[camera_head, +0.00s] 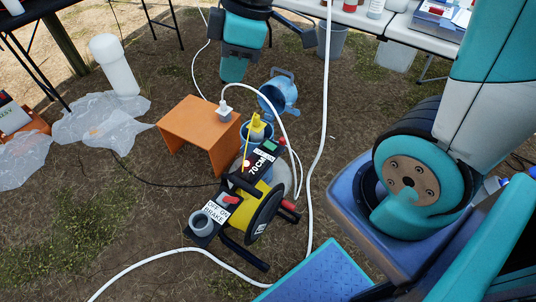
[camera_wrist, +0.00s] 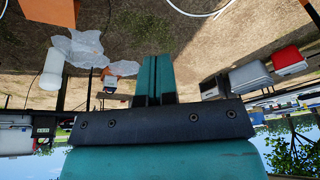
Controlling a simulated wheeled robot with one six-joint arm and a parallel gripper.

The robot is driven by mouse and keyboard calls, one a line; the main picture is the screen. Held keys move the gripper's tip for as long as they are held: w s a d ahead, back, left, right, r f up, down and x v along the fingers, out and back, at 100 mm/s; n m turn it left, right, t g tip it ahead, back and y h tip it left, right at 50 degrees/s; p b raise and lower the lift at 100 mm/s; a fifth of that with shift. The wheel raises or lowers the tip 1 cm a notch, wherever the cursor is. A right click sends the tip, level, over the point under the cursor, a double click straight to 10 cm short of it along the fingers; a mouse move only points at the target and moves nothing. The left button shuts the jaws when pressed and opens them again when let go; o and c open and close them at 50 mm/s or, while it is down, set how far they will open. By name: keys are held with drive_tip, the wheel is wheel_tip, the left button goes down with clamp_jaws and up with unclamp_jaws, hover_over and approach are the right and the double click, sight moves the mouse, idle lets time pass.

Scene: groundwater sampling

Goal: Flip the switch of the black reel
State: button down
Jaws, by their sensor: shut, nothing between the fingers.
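The black reel (camera_head: 267,213) with a yellow drum stands on the ground at the centre of the head view. A red switch (camera_head: 231,200) sits on its near panel beside labels reading "OFF ON" and "BRAKE". Its exact position is too small to tell. My gripper (camera_head: 233,78) is at the top of the head view, pointing down, well apart from the reel. In the wrist view my gripper (camera_wrist: 153,60) has its teal fingers shut and empty. The reel is not seen there.
An orange stool (camera_head: 190,125) stands left of the reel, and a blue container (camera_head: 281,93) is behind it. White hose (camera_head: 312,140) loops beside and in front.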

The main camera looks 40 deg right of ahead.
drive_tip(key=w+d+f+n+h+b, duration=0.1)
drive_tip(key=w+d+f+n+b, duration=0.3)
drive_tip(key=f, duration=0.6)
drive_tip(key=w+d+f+n+b, duration=0.1)
drive_tip(key=w+d+f+b, duration=0.45)
drive_tip(key=f, duration=0.35)
drive_tip(key=n+h+b, duration=0.2)
drive_tip(key=n+b, duration=0.3)
drive_tip(key=b, duration=0.2)
hover_over(267, 144)
drive_tip(key=s+d, duration=0.1)
drive_tip(key=s, duration=0.2)
wheel_tip(267, 144, down, 13)
drive_tip(key=shift+w+d+r+t, duration=0.1)
drive_tip(key=shift+d+t, duration=0.05)
drive_tip(key=shift+t, duration=0.25)
drive_tip(key=f+b, duration=0.2)
drive_tip(key=f, duration=0.2)
drive_tip(key=w+f+b, duration=0.1)
drive_tip(key=f, duration=0.4)
drive_tip(key=w+a+f+b, duration=0.1)
drive_tip(key=f+b, duration=0.1)
drive_tip(key=f, duration=0.2)
drive_tip(key=shift+w+f+b, duration=0.25)
drive_tip(key=shift+f+b, duration=0.1)
drive_tip(key=shift+f, duration=0.05)
